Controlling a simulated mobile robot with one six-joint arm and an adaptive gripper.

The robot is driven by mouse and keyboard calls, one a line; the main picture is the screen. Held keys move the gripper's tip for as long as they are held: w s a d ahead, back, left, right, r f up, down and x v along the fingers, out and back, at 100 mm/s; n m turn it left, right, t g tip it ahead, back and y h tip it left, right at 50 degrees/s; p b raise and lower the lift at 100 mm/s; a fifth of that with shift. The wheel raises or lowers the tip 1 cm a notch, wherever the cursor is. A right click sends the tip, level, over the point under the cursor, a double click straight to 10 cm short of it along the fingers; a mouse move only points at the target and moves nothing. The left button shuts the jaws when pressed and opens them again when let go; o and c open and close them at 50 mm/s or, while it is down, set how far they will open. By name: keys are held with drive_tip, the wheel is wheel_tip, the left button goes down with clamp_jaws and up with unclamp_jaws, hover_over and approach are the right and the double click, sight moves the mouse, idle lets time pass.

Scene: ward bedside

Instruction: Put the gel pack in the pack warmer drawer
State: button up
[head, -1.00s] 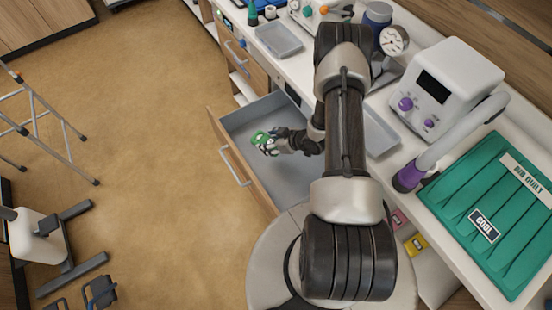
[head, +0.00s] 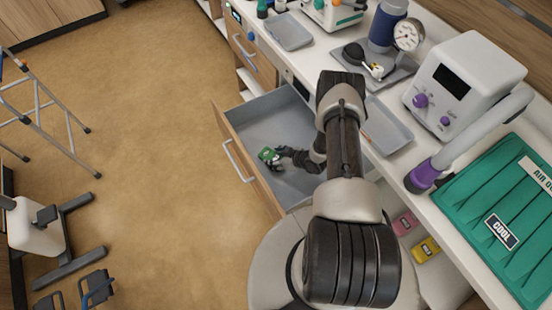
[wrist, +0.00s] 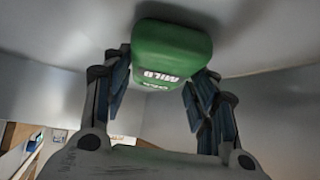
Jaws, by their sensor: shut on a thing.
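The green gel pack (head: 267,154) is held in my gripper (head: 277,160), inside the open drawer (head: 234,108). In the wrist view the pack (wrist: 172,48) is clasped between the two fingers of my gripper (wrist: 163,76), and white lettering reading MILD shows on its face. The drawer is pulled well out and its grey floor is bare around the gripper. Grey drawer walls fill most of the wrist view. I cannot tell whether the pack touches the floor. My arm hides the drawer's right rear part.
A pink pack (head: 405,224) and a yellow pack (head: 427,249) lie at lower right. The counter above holds a grey tray (head: 388,128), a white device with purple knobs (head: 462,85) and a green padded mat (head: 500,205). Open floor lies left of the drawer.

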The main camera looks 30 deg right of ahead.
drive_tip(key=shift+r, duration=0.1)
drive_tip(key=o, duration=1.2)
drive_tip(key=shift+s+d+r, duration=0.15)
drive_tip(key=shift+r, duration=0.2)
drive_tip(key=p+v, duration=0.3)
drive_tip(key=v, duration=0.8)
drive_tip(key=shift+s, duration=0.15)
